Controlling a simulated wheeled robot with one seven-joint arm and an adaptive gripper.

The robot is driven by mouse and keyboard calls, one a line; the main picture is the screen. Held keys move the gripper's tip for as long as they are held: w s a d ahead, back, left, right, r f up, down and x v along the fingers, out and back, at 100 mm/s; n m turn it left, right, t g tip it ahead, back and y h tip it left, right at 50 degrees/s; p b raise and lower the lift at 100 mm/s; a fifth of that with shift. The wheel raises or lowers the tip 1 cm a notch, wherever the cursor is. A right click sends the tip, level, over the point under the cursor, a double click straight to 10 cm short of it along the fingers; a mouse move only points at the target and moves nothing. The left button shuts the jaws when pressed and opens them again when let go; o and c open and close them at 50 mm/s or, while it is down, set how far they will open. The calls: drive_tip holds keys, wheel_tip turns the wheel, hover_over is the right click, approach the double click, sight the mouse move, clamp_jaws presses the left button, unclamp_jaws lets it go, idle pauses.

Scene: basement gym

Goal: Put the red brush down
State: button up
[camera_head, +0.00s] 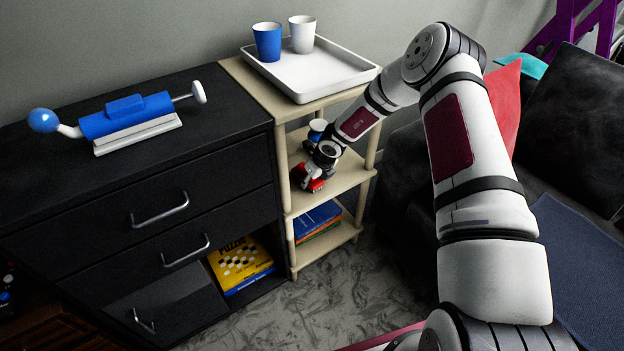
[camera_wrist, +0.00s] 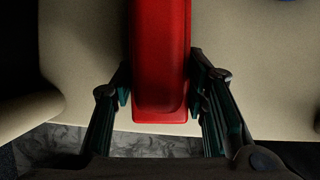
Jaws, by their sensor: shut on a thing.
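The red brush (camera_head: 314,184) is at the middle shelf (camera_head: 345,181) of a small cream rack. In the wrist view the red brush (camera_wrist: 160,60) runs from the top edge down between my two fingers. My gripper (camera_wrist: 162,90) is shut on the brush, with a finger pressed to each side. In the head view my gripper (camera_head: 313,166) reaches into the rack from the right, and it partly hides the brush. The cream shelf surface (camera_wrist: 85,60) lies below the brush in the wrist view. I cannot tell whether the brush touches the shelf.
A blue-and-white cup (camera_head: 318,127) stands on the middle shelf behind my gripper. A white tray (camera_head: 345,75) with a blue cup (camera_head: 267,42) and a white cup (camera_head: 302,34) sits on top. Rack posts flank the shelf; a black dresser (camera_head: 110,190) stands left.

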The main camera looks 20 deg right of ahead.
drive_tip(key=shift+s+f, duration=0.1)
drive_tip(key=shift+f, duration=0.25)
drive_tip(key=o, duration=1.2)
drive_tip(key=shift+f, duration=0.15)
drive_tip(key=shift+r, duration=0.6)
drive_tip(key=p+v, duration=0.1)
drive_tip(key=v, duration=0.3)
drive_tip(key=p+v, duration=0.1)
drive_tip(key=v, duration=0.4)
drive_tip(key=p+v, duration=0.2)
drive_tip(key=v, duration=0.2)
drive_tip(key=shift+w+d+r, duration=0.1)
drive_tip(key=shift+w+r, duration=0.15)
drive_tip(key=shift+r, duration=0.2)
drive_tip(key=shift+s, duration=0.1)
